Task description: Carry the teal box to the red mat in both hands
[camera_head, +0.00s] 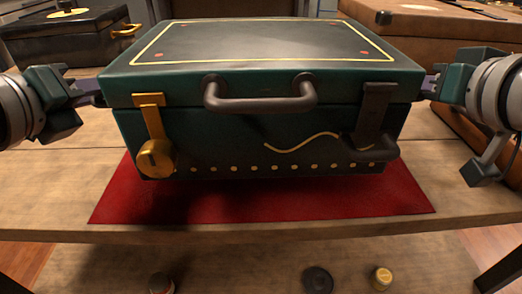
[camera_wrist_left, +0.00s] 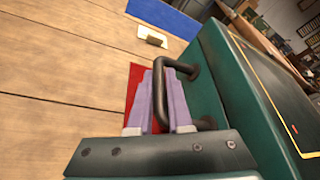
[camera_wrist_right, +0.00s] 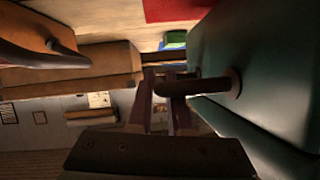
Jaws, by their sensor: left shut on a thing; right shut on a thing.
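The teal box (camera_head: 230,125) is in the middle of the head view, a dark teal case with gold trim, a front handle and two front latches. It is level and above the red mat (camera_head: 270,200), with shadow under it; I cannot tell if its underside touches. My left gripper (camera_head: 92,92) is shut on the side handle (camera_wrist_left: 163,64) at the box's left end. My right gripper (camera_head: 430,86) is shut on the side handle (camera_wrist_right: 190,88) at its right end. The box hides the mat's back part. The mat also shows in both wrist views.
A black case (camera_head: 60,38) stands behind on the left and a brown case (camera_head: 430,30) behind on the right. Another brown case (camera_head: 485,135) is beside my right arm. The wooden table's front edge is just before the mat. Small round things (camera_head: 318,279) lie below on a lower shelf.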

